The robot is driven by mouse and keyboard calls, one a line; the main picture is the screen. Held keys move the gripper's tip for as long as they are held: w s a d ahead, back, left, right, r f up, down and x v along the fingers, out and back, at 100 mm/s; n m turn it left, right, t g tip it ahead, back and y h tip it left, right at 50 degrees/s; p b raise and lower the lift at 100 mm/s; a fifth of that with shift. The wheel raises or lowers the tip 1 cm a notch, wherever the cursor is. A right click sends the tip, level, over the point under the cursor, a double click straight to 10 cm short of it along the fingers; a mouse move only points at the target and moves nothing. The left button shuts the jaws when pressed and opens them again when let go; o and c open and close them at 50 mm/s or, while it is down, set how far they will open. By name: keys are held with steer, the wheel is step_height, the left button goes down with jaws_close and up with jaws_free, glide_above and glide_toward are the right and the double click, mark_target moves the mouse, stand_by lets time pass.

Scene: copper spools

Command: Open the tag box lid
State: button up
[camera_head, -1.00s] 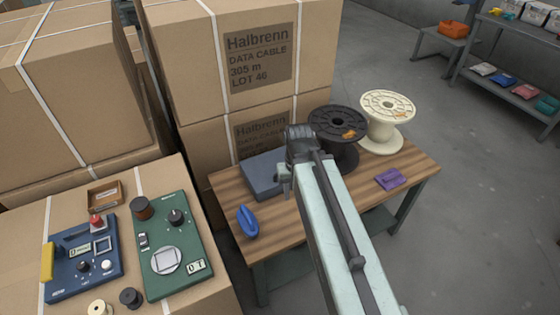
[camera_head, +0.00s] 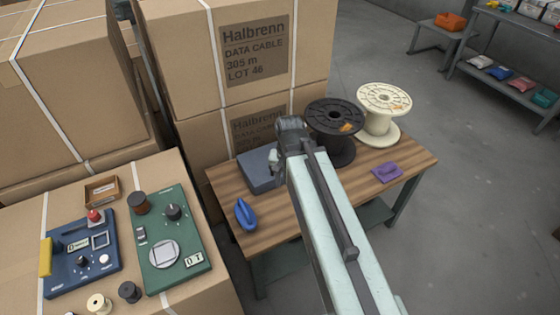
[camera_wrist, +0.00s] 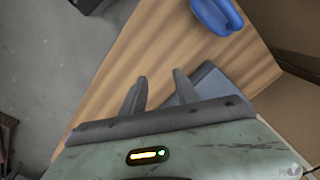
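The tag box appears to be the blue-grey box (camera_head: 259,174) at the back left of the wooden table. Its top looks flat and closed, though my arm hides its right part. In the wrist view the box (camera_wrist: 212,84) shows partly, just right of and behind the fingers. My gripper (camera_wrist: 159,76) is open and empty, its two dark fingers apart with wood table between them. In the head view my gripper (camera_head: 275,163) hangs at the box's right side; I cannot tell whether it touches.
A blue handled object (camera_head: 245,214) lies at the table's front left, a purple one (camera_head: 387,172) at the right. A black spool (camera_head: 334,120) and a cream spool (camera_head: 382,108) stand behind. Stacked cartons (camera_head: 180,70) rise behind the box. The table's front middle (camera_head: 280,218) is clear.

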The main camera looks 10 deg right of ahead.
steer(key=w+d+r+m+t+p, duration=0.2)
steer(key=w+d+m, duration=0.1)
steer(key=w+m, duration=0.85)
steer(key=shift+n, duration=0.55)
steer(key=b+x, duration=0.5)
steer(key=w+b+x, duration=0.1)
steer(key=b+x, duration=0.2)
steer(key=shift+a, duration=0.15)
steer(key=shift+r, duration=0.1)
jaws_close()
